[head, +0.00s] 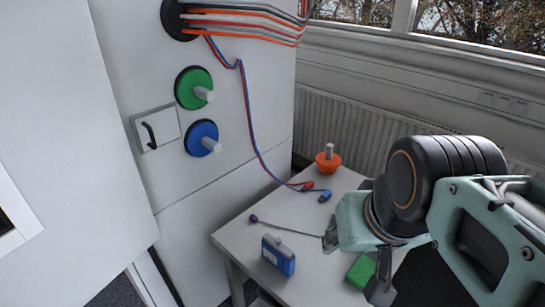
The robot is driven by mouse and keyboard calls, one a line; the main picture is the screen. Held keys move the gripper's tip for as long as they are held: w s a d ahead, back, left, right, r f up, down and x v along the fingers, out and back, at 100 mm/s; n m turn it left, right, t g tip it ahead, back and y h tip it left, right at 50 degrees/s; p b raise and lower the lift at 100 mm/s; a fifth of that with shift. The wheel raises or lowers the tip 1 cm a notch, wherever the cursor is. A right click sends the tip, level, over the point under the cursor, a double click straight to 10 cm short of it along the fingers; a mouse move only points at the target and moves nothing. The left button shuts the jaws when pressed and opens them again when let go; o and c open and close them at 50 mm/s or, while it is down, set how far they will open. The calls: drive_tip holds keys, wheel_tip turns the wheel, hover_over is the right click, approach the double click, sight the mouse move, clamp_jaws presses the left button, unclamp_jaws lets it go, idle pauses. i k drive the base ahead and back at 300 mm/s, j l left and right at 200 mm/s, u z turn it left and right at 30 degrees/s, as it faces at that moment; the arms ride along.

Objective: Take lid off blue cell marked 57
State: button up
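A blue cell (278,260) stands upright on the white table (235,237) near its front. A grey cap-like piece, apparently its lid (280,244), sits on top. A pale label shows on the cell's front, but its number is too small to read. My gripper (354,266) is to the right of the cell, apart from it. Its two grey fingers look spread apart, one near the table's middle and one lower right. Nothing shows held between them.
A green block (361,270) lies near the gripper's fingers. A thin rod with a purple end (253,218) lies behind the cell. Red (307,185) and blue (325,197) cable plugs and an orange knob-like piece (328,162) are at the back. The cabinet has green (193,88) and blue (201,138) discs.

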sight(276, 243)
drive_tip(key=j+z, duration=0.1)
drive_tip(key=j, duration=0.45)
drive_tip(key=i+j+z, duration=0.1)
drive_tip(key=j, duration=0.2)
drive_tip(key=i+j+z, duration=0.1)
drive_tip(key=j, duration=0.2)
drive_tip(key=i+j+z, duration=0.15)
drive_tip(key=j, duration=0.15)
drive_tip(key=i+j+u, duration=0.1)
